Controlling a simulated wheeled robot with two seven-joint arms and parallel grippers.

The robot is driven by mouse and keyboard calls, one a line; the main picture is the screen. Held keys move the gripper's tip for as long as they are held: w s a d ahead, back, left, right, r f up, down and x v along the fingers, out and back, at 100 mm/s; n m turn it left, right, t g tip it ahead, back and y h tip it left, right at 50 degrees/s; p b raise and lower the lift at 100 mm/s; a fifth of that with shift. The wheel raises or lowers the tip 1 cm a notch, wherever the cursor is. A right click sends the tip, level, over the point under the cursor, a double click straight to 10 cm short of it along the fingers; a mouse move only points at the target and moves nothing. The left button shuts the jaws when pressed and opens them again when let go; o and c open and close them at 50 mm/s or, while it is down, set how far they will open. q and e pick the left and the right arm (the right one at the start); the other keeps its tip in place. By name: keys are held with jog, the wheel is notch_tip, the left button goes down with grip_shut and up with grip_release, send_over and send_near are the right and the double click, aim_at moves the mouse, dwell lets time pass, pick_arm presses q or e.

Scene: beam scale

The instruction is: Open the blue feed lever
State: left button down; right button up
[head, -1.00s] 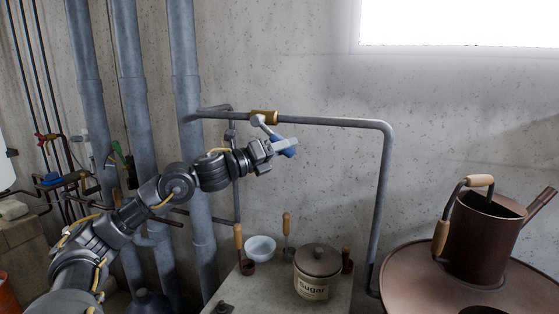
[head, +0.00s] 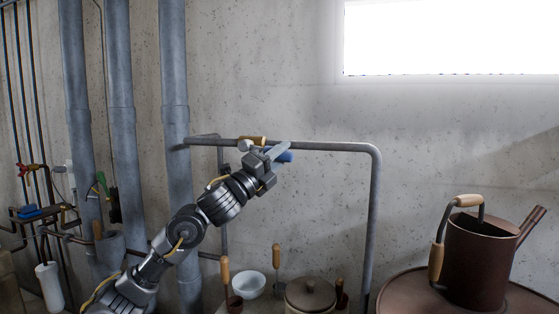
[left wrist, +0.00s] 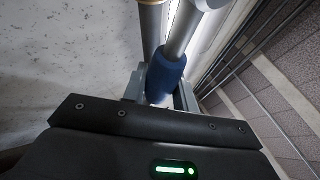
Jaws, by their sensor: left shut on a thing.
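The blue feed lever (head: 285,157) has a blue sleeve on a pale arm and sits at a brass valve (head: 252,141) on the grey horizontal pipe. My left gripper (head: 279,154) is shut on the blue sleeve, just below the pipe. In the left wrist view the blue sleeve (left wrist: 166,70) lies between the two fingers (left wrist: 160,92). The lever points to the right, close to in line with the pipe. My gripper hides part of the lever's arm. My right gripper is not in view.
Below stand a white bowl (head: 248,285), a lidded pot (head: 310,294) and wooden-handled tools. A brown watering can (head: 478,260) stands on a round brown surface at the right. Thick vertical pipes (head: 173,100) rise at the left. The wall right of the valve is bare.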

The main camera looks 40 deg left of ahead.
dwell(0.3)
pick_arm(q)
jog(key=c, duration=1.1)
grip_release()
jog(key=b+v, duration=0.6)
jog(key=v, duration=0.5)
jog(key=shift+r, duration=0.1)
